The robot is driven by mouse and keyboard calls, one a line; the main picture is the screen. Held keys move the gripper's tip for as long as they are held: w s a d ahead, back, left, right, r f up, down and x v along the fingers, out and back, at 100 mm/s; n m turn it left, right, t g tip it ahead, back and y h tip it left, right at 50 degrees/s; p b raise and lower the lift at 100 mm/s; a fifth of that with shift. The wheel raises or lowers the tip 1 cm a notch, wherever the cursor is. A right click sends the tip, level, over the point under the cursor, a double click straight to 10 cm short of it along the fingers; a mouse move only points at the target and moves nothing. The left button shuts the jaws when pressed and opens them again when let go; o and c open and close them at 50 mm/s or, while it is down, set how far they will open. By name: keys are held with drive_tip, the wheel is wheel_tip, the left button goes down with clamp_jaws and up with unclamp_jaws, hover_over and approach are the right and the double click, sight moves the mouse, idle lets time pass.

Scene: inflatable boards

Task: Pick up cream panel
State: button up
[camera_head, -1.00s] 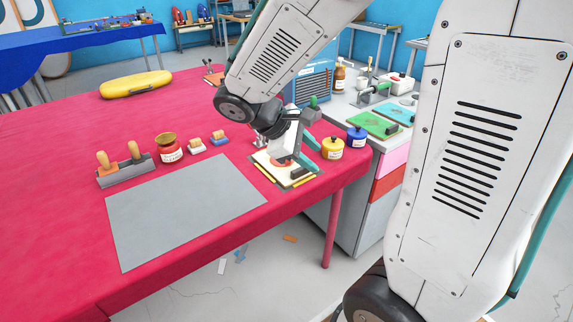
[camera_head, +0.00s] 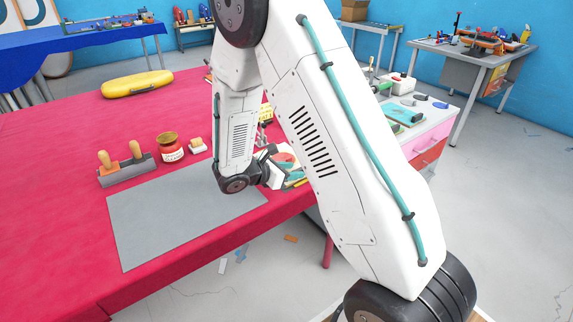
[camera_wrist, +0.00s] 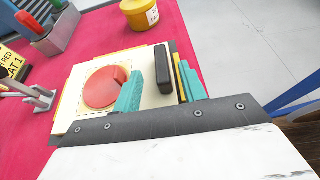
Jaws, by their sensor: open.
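The cream panel (camera_wrist: 140,60) lies flat at the table's edge. It has a red disc with a dashed outline and a raised black bar near its right side. In the head view the panel (camera_head: 284,157) shows only in part behind my arm. My gripper (camera_wrist: 160,72) is open, with its two teal fingers over the panel. The left finger overlaps the red disc and the right one is just past the black bar. The bar shows between them. I cannot tell whether the fingers touch the panel. The gripper (camera_head: 284,173) is partly hidden in the head view.
A yellow jar (camera_wrist: 140,14) stands beyond the panel, and a grey metal fixture (camera_wrist: 37,98) is at its left. On the red table are a grey mat (camera_head: 180,215), a red jar (camera_head: 171,149) and a stamp rack (camera_head: 127,172). Floor lies past the table edge.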

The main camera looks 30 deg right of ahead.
sight(299, 169)
drive_tip(key=x, duration=0.4)
drive_tip(key=shift+s+d+r, duration=0.1)
drive_tip(key=shift+s+r, duration=0.05)
clamp_jaws()
